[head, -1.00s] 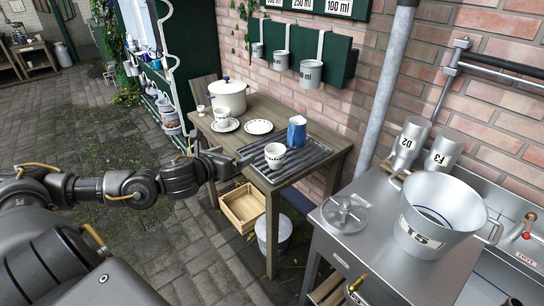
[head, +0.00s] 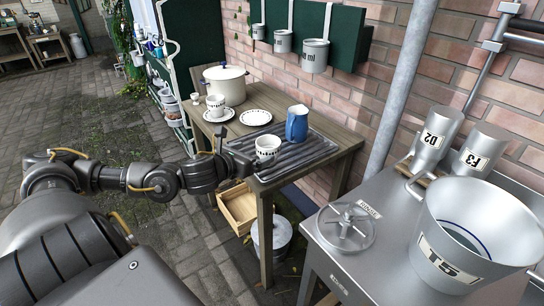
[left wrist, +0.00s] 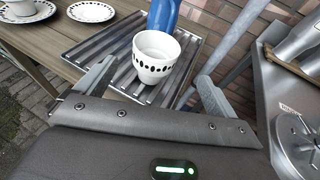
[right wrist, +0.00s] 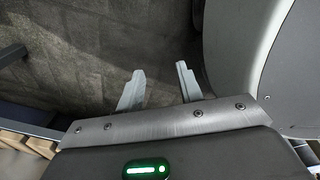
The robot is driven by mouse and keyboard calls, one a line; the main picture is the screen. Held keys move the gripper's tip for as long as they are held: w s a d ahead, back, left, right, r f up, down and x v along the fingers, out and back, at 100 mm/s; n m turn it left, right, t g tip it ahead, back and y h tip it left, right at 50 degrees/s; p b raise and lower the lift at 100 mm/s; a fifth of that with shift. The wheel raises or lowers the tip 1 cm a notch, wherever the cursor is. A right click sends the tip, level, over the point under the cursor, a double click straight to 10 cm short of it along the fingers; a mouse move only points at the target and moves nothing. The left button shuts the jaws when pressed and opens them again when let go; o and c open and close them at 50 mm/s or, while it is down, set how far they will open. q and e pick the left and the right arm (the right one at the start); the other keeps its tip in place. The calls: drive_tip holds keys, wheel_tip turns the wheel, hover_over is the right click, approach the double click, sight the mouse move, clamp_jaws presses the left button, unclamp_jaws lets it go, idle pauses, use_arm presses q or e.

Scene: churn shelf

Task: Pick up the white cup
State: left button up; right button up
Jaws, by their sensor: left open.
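A white cup with a band of black dots (head: 267,147) stands upright on the dark ribbed tray (head: 318,152) at the table's near end. It also shows in the left wrist view (left wrist: 155,57), ahead of and between the finger lines. My left gripper (head: 238,155) is open and empty, just left of this cup and apart from it. A second white dotted cup (head: 215,104) stands on a saucer (head: 228,115) farther back. My right gripper (right wrist: 160,72) is open and empty above paving, and is not in the head view.
A blue jug (head: 297,123) stands on the tray close behind the cup. A white plate (head: 256,117) and a lidded pot (head: 225,84) stand farther back on the wooden table (head: 281,103). A metal bench with a large bucket (head: 470,238) is at right. A wooden crate (head: 240,208) sits below.

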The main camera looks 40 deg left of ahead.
sight(259, 149)
use_arm(q)
drive_tip(key=x, duration=0.1)
drive_tip(key=p+x, duration=0.1)
drive_tip(key=x, duration=0.2)
drive_tip(key=shift+w+a+p, duration=0.2)
drive_tip(key=shift+a+p, duration=0.2)
drive_tip(key=shift+w+f, duration=0.15)
drive_tip(key=shift+w, duration=0.15)
drive_tip(key=p+x, duration=0.1)
drive_tip(key=x, duration=0.3)
drive_tip(key=shift+w+p, duration=0.3)
drive_tip(key=shift+p, duration=0.1)
drive_tip(key=shift+w+f, duration=0.2)
drive_tip(key=shift+w, duration=0.1)
drive_tip(key=c, duration=0.7)
drive_tip(key=shift+a, duration=0.1)
drive_tip(key=c, duration=0.4)
use_arm(e)
drive_tip(key=shift+s+a+r, duration=0.2)
drive_tip(key=shift+a+r, duration=0.5)
drive_tip(key=shift+r, duration=0.1)
drive_tip(key=shift+s+a+r, duration=0.2)
drive_tip(key=shift+a+r, duration=0.5)
drive_tip(key=shift+r, duration=0.1)
use_arm(q)
drive_tip(key=shift+r, duration=0.15)
